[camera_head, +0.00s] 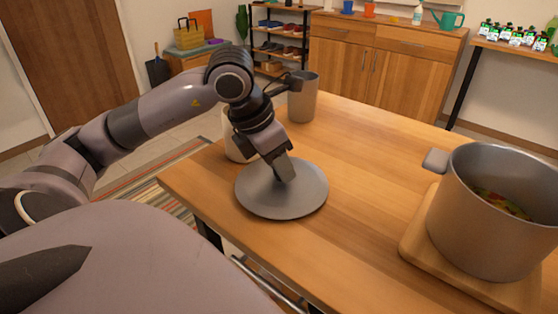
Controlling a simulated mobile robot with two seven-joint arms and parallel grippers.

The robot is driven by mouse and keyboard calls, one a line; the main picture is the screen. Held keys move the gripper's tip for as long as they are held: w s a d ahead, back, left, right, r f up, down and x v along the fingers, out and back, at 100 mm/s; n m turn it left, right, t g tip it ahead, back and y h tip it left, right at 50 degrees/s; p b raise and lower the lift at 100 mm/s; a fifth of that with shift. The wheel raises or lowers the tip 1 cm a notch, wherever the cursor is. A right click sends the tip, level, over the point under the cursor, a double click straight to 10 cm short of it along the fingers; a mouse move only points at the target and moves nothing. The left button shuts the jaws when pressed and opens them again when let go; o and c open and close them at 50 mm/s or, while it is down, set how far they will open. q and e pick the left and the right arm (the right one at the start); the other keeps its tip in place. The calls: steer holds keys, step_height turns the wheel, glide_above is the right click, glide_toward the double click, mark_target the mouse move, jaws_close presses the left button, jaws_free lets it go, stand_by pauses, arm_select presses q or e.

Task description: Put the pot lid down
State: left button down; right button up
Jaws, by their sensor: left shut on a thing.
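The grey pot lid (307,190) is at the left part of the wooden table, flat and level. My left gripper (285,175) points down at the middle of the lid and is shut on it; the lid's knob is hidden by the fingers. The lid looks to be at or just above the table top; I cannot tell if it touches. The metal pot (488,222) stands uncovered at the right, with colourful food inside. My right gripper does not show.
The pot stands on a wooden board (418,246). A white container (235,142) and a grey metal canister (303,98) stand behind the lid, close to my left arm. The table (360,150) is clear between lid and pot.

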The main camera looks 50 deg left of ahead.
arm_select(q)
steer(key=shift+f, duration=0.15)
steer(key=c, duration=0.8)
jaws_free()
steer(key=shift+r, duration=0.25)
steer(key=shift+p+v, duration=1.2)
steer(key=shift+v, duration=4.8)
steer(key=shift+f, duration=0.1)
